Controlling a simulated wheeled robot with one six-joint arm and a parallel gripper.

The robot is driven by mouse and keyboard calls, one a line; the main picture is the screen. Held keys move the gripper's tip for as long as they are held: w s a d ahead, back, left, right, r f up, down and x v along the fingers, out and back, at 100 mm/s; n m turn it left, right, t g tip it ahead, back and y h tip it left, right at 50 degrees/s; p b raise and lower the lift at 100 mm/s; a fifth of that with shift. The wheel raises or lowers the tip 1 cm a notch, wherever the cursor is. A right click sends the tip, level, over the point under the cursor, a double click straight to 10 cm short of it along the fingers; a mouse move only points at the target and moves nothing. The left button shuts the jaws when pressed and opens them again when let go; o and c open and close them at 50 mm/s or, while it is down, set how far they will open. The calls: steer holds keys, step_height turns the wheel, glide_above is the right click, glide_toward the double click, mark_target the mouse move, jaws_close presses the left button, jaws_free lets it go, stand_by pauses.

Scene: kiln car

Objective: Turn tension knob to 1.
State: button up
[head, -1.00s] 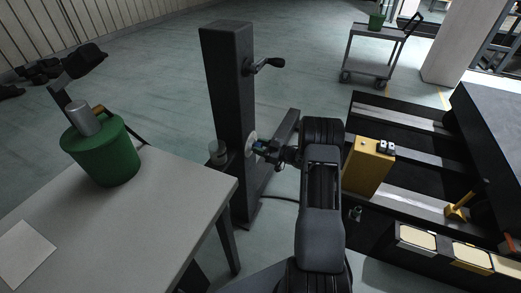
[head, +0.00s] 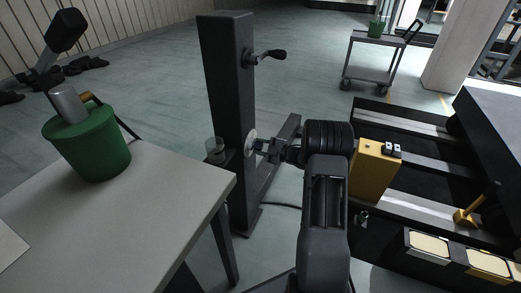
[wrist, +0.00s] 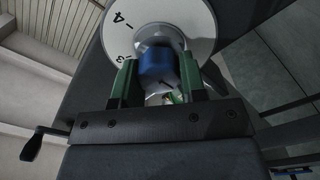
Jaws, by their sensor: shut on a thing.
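The tension knob (wrist: 157,66) is blue and stands out from a white round dial (wrist: 170,18) with black marks; a 4 and a 3 are readable on its left side. The dial shows edge-on in the head view (head: 250,143), on the side of the dark post (head: 230,100). My gripper (wrist: 157,78) has its green fingers on both sides of the knob and is shut on it. A dark mark shows on the knob's near end. The rest of the dial's numbers and any pointer are hidden or unclear. In the head view my gripper (head: 258,147) covers the knob.
A crank handle (head: 266,56) sticks out from the post above the dial. A table (head: 150,215) with a green bucket (head: 88,142) is at left. A yellow box (head: 371,170) stands on the kiln car close to my arm.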

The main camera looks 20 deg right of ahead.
stand_by(0.4)
steer(key=o, duration=0.9)
steer(key=p+v, duration=0.2)
steer(key=v, duration=1.1)
steer(key=shift+s+d+p, duration=0.25)
steer(key=shift+d+p, duration=0.05)
steer(key=shift+p, duration=0.1)
